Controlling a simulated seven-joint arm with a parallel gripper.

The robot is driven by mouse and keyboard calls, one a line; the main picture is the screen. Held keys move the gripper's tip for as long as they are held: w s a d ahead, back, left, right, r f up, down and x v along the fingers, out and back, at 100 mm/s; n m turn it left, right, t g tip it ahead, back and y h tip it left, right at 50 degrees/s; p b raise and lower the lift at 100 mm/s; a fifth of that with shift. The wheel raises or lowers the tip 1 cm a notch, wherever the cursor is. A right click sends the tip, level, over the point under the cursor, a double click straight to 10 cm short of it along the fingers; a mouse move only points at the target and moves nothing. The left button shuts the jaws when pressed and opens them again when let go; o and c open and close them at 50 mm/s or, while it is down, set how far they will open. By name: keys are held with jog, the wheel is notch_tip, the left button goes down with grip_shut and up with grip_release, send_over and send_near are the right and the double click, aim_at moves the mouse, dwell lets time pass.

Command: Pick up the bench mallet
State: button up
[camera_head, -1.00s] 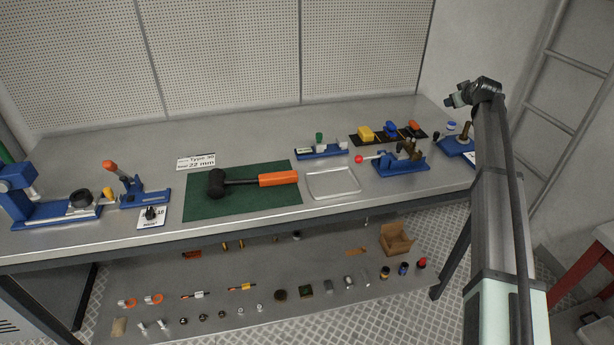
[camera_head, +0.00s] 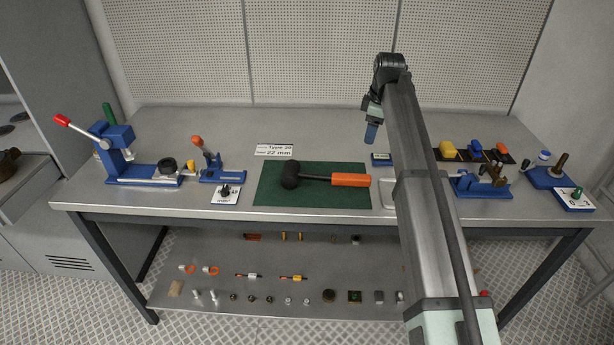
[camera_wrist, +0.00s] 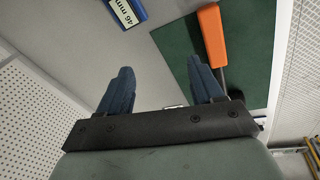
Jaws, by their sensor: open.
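The bench mallet has a black head (camera_head: 290,176) and an orange handle (camera_head: 350,180). It lies on its side on a dark green mat (camera_head: 300,199) on the workbench, handle pointing right. My gripper (camera_head: 371,133) is in the air above the bench, behind and just right of the handle end. In the wrist view my gripper (camera_wrist: 160,82) has its two blue fingers apart with nothing between them.
A blue stand with a label (camera_wrist: 126,12) lies near the mat; my arm hides part of the bench right of the mallet. A blue press (camera_head: 140,170) and a lever fixture (camera_head: 220,174) stand left. A dark tray (camera_head: 475,153) with coloured blocks is at right.

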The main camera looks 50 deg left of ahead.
jog(key=s+a+r+n+g+h, duration=0.1)
jog(key=s+a+n+h, duration=0.2)
jog(key=s, duration=0.9)
jog(key=y, duration=0.1)
send_over(334, 175)
jog(key=f, duration=0.8)
jog(key=shift+s+a+f, duration=0.15)
jog(key=shift+s+f, duration=0.05)
jog(key=shift+w+d+f, duration=0.1)
jog(key=shift+f, duration=1.2)
jog(key=shift+w+d+f, duration=0.1)
jog(key=shift+f, duration=1.2)
jog(key=shift+c, duration=0.5)
grip_shut()
